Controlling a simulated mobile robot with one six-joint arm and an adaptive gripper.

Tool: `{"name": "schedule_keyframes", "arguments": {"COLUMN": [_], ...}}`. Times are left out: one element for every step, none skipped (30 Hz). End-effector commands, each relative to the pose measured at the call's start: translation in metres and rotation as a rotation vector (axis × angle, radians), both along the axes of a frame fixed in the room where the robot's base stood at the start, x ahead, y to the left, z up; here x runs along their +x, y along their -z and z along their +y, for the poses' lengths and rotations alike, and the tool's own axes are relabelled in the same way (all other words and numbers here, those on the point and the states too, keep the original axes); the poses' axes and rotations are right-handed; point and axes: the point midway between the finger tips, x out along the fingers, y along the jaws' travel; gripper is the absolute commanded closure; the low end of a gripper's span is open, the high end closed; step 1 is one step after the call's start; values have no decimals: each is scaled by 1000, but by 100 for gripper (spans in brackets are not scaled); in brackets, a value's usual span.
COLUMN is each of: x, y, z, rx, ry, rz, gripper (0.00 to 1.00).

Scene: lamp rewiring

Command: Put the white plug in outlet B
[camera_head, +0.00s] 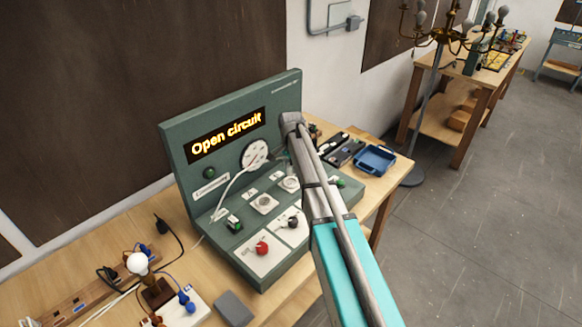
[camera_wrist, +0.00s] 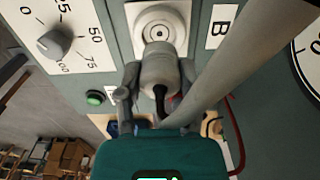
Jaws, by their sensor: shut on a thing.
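In the wrist view my gripper (camera_wrist: 158,78) is shut on the pale plug (camera_wrist: 161,64), with a finger on each side of its body. A dark cord end shows at the plug's back. The plug is directly in front of the round white outlet B (camera_wrist: 160,24), beside the label "B" (camera_wrist: 220,27). Its front end overlaps the outlet's lower part; I cannot tell whether the plug is seated or only close. In the head view outlet B (camera_head: 289,184) shows just left of my arm, which hides the gripper and plug.
The green panel (camera_head: 215,135) has a lit display (camera_head: 228,135) reading "Open circuit". A second outlet (camera_head: 263,203), a red knob (camera_head: 262,248) and a black knob (camera_head: 293,222) are on its face. A small lamp (camera_head: 138,263) stands at left and a blue tray (camera_head: 375,159) at right.

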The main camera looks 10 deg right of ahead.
Motion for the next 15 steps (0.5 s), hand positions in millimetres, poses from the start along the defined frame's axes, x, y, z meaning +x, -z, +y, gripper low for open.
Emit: {"name": "schedule_keyframes", "arguments": {"x": [0,0,0,0,0,0,0,0,0,0,0,0,0,0,0], "y": [6,8,10,12,13,15,17,19,21,23,24,26,28,29,31], "z": [0,0,0,0,0,0,0,0,0,0,0,0,0,0,0], "rx": [0,0,0,0,0,0,0,0,0,0,0,0,0,0,0], "ry": [-1,-1,-1,-1,0,0,0,0,0,0,0,0,0,0,0], "rz": [0,0,0,0,0,0,0,0,0,0,0,0,0,0,0], "gripper": [98,98,98,98,98,98,98,98,98,98,98,98,98,98,98]}}
